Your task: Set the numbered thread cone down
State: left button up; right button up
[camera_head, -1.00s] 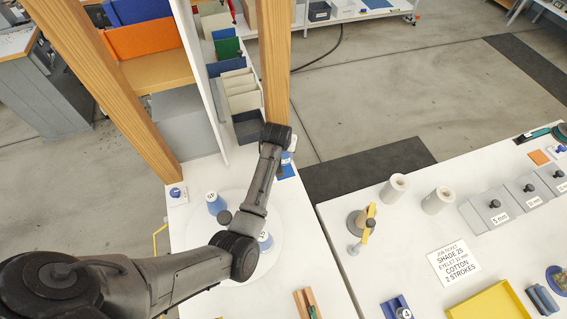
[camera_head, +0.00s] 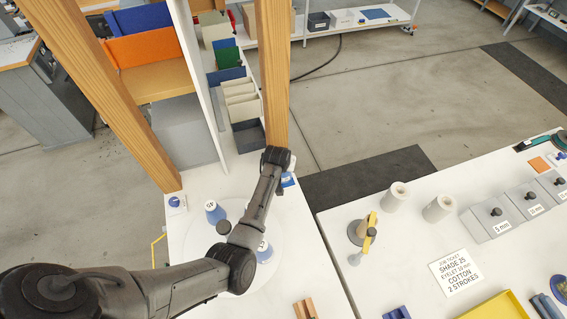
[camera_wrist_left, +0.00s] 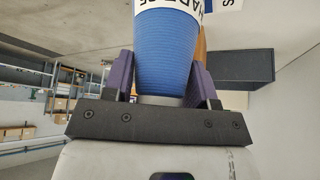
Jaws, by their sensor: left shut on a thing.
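My left gripper (camera_wrist_left: 163,78) is shut on a blue thread cone (camera_wrist_left: 166,45), seen close up in the left wrist view. The cone has a white label with part of the word "SHADE" showing; its number is out of frame. In the head view my left wrist hides most of the gripper, near the wooden post at the back of the white table. A blue patch (camera_head: 288,181) shows just below the wrist; I cannot tell whether it is the cone or a pad. My right gripper is not in view.
Two more blue labelled cones (camera_head: 214,212) (camera_head: 264,251) stand on a round white disc (camera_head: 238,208). A shelf with coloured dividers (camera_head: 232,90) is behind. On the right table (camera_head: 395,240) are pale cylinders (camera_head: 396,197), a job ticket (camera_head: 457,272) reading "SHADE 25" and grey boxes (camera_head: 491,219).

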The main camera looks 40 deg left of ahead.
pick_arm(q)
jog(key=shift+f, duration=0.15)
jog(key=o, duration=0.9)
jog(key=shift+o, duration=0.2)
jog(key=shift+r, duration=0.4)
jog(key=p+v, duration=0.1)
jog(key=v, duration=1)
jog(key=shift+s+r+p, duration=0.2)
jog(key=shift+r+p, duration=0.1)
jog(key=shift+d, duration=0.1)
